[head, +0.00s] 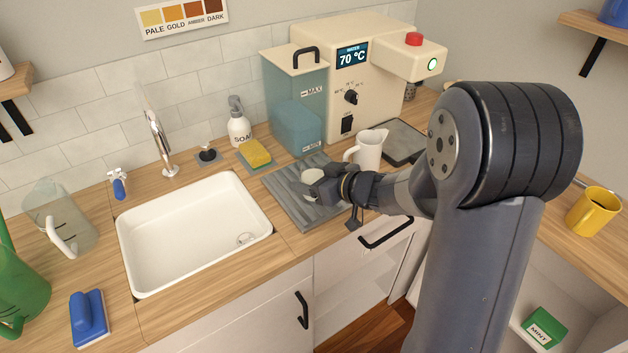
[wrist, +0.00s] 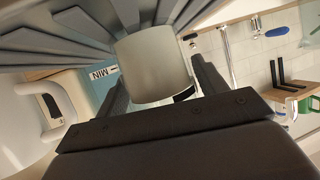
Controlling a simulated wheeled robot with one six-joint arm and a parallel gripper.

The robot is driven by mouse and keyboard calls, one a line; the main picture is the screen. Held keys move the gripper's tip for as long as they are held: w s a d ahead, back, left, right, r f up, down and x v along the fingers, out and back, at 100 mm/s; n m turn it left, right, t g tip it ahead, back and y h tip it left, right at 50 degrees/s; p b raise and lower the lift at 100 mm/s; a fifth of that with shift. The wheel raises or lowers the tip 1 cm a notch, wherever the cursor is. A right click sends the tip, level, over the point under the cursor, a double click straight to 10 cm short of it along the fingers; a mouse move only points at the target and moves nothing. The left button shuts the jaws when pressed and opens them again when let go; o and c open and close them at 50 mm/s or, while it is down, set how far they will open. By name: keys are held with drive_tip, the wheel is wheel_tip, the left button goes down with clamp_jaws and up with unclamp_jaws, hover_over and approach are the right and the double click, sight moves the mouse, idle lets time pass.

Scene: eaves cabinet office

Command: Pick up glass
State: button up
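A pale, frosted-looking glass (head: 312,175) is at the grey ribbed drainer mat (head: 290,213) right of the sink. In the wrist view the glass (wrist: 152,65) is a plain whitish cylinder between the two dark fingers of my gripper (wrist: 160,80). One finger is on each side, very close to its wall; I cannot tell whether both touch it. In the head view my gripper (head: 330,187) reaches in low from the right and partly hides the glass. I cannot tell whether the glass still rests on the mat.
A white jug (head: 368,149) stands close behind my gripper. The water machine (head: 355,75) with its blue tank is behind the mat. A sponge (head: 256,153) and soap bottle (head: 238,125) stand at the back. The white sink (head: 190,235) is empty.

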drive_tip(key=c, duration=0.9)
drive_tip(key=shift+o, duration=0.2)
wheel_tip(320, 180, up, 9)
drive_tip(key=p, duration=0.3)
drive_tip(key=s+d+r+p, duration=0.1)
drive_tip(key=s+p, duration=0.1)
drive_tip(key=s, duration=0.3)
drive_tip(key=shift+s+d, duration=0.35)
drive_tip(key=shift+s, duration=0.05)
drive_tip(key=shift+r, duration=0.15)
drive_tip(key=shift+r+p, duration=0.95)
drive_tip(key=shift+p, duration=0.3)
